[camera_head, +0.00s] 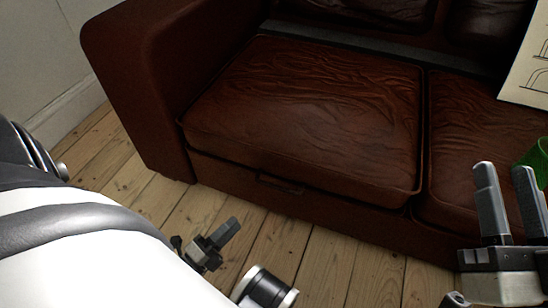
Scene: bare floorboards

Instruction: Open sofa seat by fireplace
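The brown leather sofa has a left seat cushion (310,120) that lies flat and closed on its base. A small handle (281,185) shows on the front panel below this cushion. A second seat cushion (470,150) adjoins it on the right. My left gripper (223,235) is low over the floor in front of the sofa, apart from the handle. Its fingers are seen edge-on, so I cannot tell how far apart they are. My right gripper (507,190) is at the right edge, pointing up, its two fingers apart with nothing visible between them.
A green object (541,158) is partly visible behind my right gripper. A white panel with line drawings (530,72) is at the upper right. The sofa's left armrest (140,95) stands near a pale wall (40,55). Bare floorboards (325,262) lie in front.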

